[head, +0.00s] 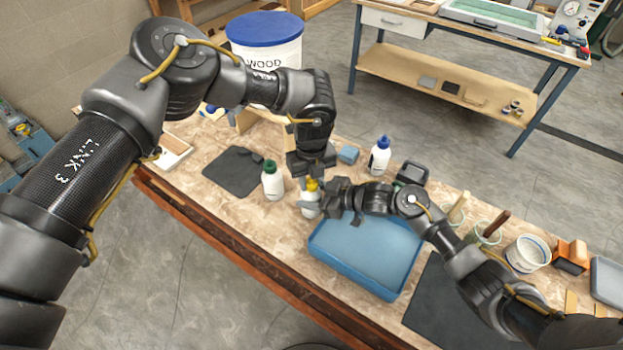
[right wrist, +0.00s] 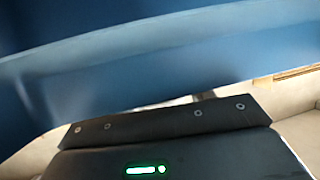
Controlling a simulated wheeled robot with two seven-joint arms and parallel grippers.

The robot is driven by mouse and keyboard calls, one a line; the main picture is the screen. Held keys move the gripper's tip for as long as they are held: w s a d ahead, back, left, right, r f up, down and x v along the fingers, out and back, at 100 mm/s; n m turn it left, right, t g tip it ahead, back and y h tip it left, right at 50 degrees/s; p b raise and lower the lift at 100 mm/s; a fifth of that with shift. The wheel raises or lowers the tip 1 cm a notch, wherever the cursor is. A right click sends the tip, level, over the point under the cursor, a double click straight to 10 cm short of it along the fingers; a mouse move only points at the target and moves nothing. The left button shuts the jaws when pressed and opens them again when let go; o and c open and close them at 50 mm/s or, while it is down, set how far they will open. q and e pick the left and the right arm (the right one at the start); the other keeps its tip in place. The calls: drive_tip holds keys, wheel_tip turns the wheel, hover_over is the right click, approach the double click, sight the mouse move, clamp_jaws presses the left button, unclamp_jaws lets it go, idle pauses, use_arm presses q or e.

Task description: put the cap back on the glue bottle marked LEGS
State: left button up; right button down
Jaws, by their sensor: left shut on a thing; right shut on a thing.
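A white glue bottle (head: 309,201) stands upright at the left edge of the blue tray, its label too small to read. A yellow cap (head: 312,185) is at its top; I cannot tell whether it is seated or just above the neck. My left gripper (head: 312,177) comes down from above and is shut on the yellow cap. My right gripper (head: 325,196) reaches in from the right and is shut on the bottle's body, partly hiding it. Two other white bottles stand nearby, one with a green cap (head: 271,167) and one with a blue cap (head: 383,142); both are capped.
The blue tray (head: 350,270) lies under my right arm, and blue fills much of the right wrist view. A dark mat (head: 228,172) is at left, a blue block (head: 348,154) behind. Brush pots (head: 483,235) and a white tub (head: 527,253) stand at right.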

use_arm(q)
drive_tip(key=m, duration=0.5)
drive_tip(key=shift+a, duration=0.1)
drive_tip(key=m, duration=1.2)
drive_tip(key=o, duration=1.2)
drive_tip(key=shift+c, duration=0.2)
drive_tip(key=shift+w, duration=0.1)
wheel_tip(320, 180, up, 12)
